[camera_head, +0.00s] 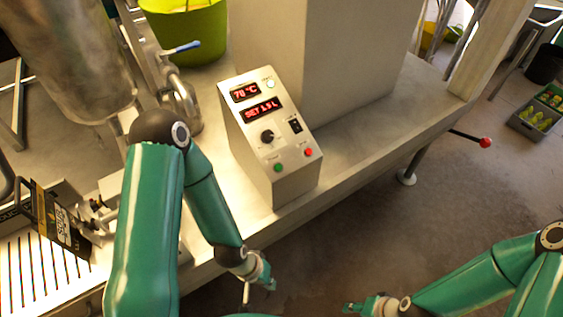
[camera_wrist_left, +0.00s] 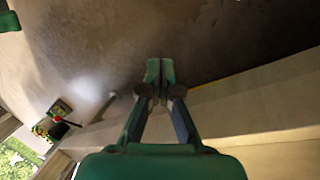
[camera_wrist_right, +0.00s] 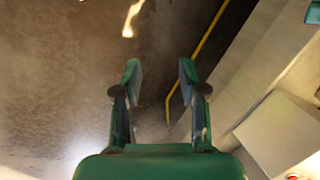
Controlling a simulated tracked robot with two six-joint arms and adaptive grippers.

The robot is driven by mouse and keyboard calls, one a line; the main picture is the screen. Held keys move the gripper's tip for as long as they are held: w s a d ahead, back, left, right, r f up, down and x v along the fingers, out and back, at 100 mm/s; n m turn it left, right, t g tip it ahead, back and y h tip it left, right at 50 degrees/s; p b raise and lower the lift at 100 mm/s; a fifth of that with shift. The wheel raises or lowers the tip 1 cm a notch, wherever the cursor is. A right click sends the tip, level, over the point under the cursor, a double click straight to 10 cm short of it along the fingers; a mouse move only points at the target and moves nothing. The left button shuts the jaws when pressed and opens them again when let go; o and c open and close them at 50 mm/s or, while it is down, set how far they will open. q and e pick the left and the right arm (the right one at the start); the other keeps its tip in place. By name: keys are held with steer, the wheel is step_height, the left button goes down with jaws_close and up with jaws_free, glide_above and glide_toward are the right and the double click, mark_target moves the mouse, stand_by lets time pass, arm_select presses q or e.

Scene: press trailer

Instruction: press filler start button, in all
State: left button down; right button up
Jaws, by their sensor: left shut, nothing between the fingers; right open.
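The filler control box (camera_head: 265,135) stands on the steel bench, its sloped panel lit with red readouts. The green button (camera_head: 278,167) is at the panel's lower left and the red button (camera_head: 309,152) at its lower right. My left gripper (camera_head: 269,284) is below the box, off the bench's front edge and apart from the buttons. In the left wrist view its fingers (camera_wrist_left: 160,70) are together and empty. My right gripper (camera_head: 353,308) is low, right of the left one, over the floor. In the right wrist view its fingers (camera_wrist_right: 160,75) are apart and empty.
A steel vessel (camera_head: 65,55) and pipework stand at the left, with a yellow-green bucket (camera_head: 190,30) behind. A large pale housing (camera_head: 330,50) stands behind the box. A red-knobbed lever (camera_head: 484,142) sticks out at the right. The floor in front of the bench is clear.

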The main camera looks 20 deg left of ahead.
mark_target(278, 167)
steer(key=o, duration=0.4)
steer(key=shift+c, duration=0.2)
steer(key=shift+o, duration=0.4)
steer(key=shift+f, duration=0.15)
arm_select(q)
steer(key=w+a+r+m+t+y, duration=0.2)
steer(key=w+r+m+t, duration=0.8)
steer(key=w+r+m, duration=0.9)
steer(key=w+r, duration=0.5)
steer(key=r, duration=0.1)
steer(key=shift+a+m+b, duration=0.25)
steer(key=shift+m+b, duration=0.15)
arm_select(e)
steer(key=shift+a+f, duration=0.1)
steer(key=shift+f, duration=0.15)
arm_select(q)
steer(key=shift+w+f, duration=0.15)
steer(key=shift+f, duration=0.05)
arm_select(e)
steer(key=shift+f, duration=0.1)
